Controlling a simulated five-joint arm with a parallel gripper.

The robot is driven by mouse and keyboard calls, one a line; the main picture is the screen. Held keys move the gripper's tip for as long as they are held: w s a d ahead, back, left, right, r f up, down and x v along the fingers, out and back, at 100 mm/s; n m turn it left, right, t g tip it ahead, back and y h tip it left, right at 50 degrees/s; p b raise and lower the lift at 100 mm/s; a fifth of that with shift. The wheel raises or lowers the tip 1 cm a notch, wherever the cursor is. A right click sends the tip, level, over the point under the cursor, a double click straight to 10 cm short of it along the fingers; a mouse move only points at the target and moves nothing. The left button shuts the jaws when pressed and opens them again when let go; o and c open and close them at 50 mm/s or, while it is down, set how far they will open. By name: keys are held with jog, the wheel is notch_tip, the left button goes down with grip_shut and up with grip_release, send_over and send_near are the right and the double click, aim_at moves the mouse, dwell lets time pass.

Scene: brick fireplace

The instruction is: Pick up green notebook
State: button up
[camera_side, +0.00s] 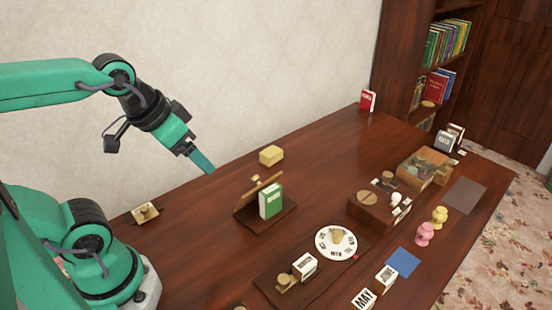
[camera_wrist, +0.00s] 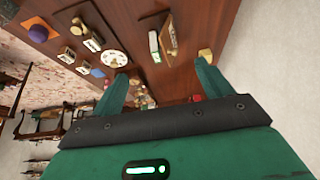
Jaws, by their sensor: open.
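The green notebook (camera_side: 271,201) stands upright on a small dark wooden stand (camera_side: 248,218), leaning by its tilted back board, near the middle of the table. In the wrist view the notebook (camera_wrist: 155,46) shows edge-on beside the stand's board (camera_wrist: 169,40), beyond the fingertips. My gripper (camera_side: 203,163) is raised above the table, to the upper left of the notebook and apart from it. In the wrist view my gripper (camera_wrist: 158,72) has its two green fingers spread wide with nothing held between them.
A yellow block (camera_side: 271,156) lies behind the stand. A white round dial (camera_side: 336,243) and a wooden box (camera_side: 379,207) are to the right. A red book (camera_side: 367,101) stands at the back edge. A brass item (camera_side: 145,213) sits at left. The table between is clear.

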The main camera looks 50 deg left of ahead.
jog(key=m+g, duration=0.5)
jog(key=m, duration=1.2)
send_over(270, 189)
notch_tip(270, 189, down, 12)
jog(key=shift+s+a+r, duration=0.1)
jog(key=shift+s+r, duration=0.05)
jog(key=shift+r, duration=0.05)
jog(key=shift+w+f+m+g, duration=0.3)
jog(key=shift+f+m, duration=0.15)
jog(key=shift+m, duration=0.05)
jog(key=shift+f, duration=1.3)
jog(key=shift+s+f, duration=0.1)
jog(key=shift+f, duration=2.45)
